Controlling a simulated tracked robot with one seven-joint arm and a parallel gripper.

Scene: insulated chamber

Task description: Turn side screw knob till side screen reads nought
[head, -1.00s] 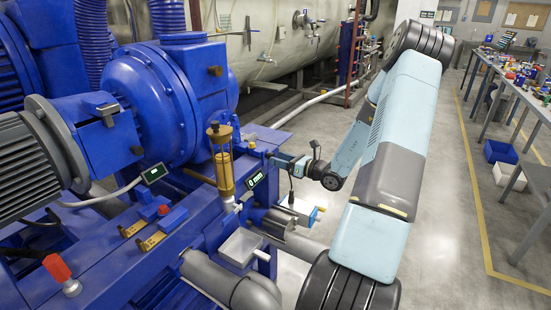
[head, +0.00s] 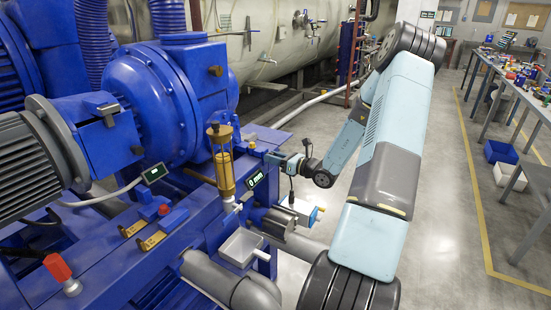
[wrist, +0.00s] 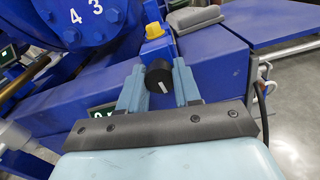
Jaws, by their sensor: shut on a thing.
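The side screw knob (wrist: 157,73) is a black round knob with a white mark, seen between my fingers in the wrist view. My gripper (wrist: 159,82) is shut on it, one blue-grey finger on each side. In the head view my gripper (head: 274,159) reaches the blue machine's side from the right, and the knob is hidden there. The side screen (head: 257,179) is a small dark display with pale digits just below my gripper. It looks like "0 mm", but the digits are small. In the wrist view the screen (wrist: 103,112) is partly covered by my gripper.
A brass-capped sight glass (head: 222,160) stands just left of the screen. Another small display (head: 154,173) is further left. A grey tray (head: 240,247) and a motor lie below. A yellow fitting (wrist: 154,30) is beyond the knob.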

